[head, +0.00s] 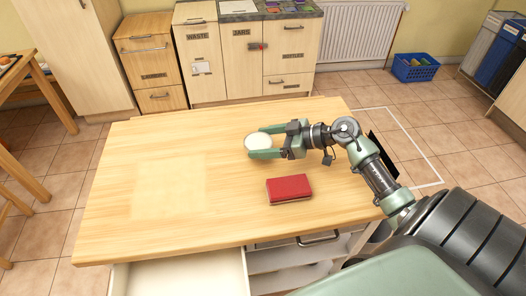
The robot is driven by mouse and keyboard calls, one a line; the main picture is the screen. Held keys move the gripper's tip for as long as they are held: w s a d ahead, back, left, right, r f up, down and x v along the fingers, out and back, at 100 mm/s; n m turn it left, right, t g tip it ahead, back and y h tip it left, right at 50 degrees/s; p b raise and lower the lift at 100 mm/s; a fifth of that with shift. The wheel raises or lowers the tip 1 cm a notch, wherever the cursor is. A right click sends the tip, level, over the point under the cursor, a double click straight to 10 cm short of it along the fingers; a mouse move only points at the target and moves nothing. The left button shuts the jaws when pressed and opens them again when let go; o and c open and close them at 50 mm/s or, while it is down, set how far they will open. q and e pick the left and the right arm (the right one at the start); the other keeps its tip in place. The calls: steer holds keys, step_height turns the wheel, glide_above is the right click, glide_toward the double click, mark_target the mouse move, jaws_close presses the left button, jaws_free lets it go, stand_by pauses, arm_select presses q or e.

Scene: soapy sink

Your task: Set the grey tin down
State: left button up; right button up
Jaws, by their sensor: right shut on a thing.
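The tin (258,143) looks pale and round from above, with a whitish top. It is at the middle right of the wooden table (150,190) in the head view. My right gripper (262,147) reaches in from the right and is shut on the tin, with green fingers on its two sides. I cannot tell whether the tin's base touches the table. My left gripper is not in view.
A red box or book (289,188) lies on the table just nearer than my right gripper. An open drawer (185,276) sticks out below the table's front edge. The left half of the tabletop is clear. Cabinets (245,60) stand behind the table.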

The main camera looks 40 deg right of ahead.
step_height(320, 180, down, 4)
steer(key=shift+r, duration=0.1)
steer(key=o, duration=1.5)
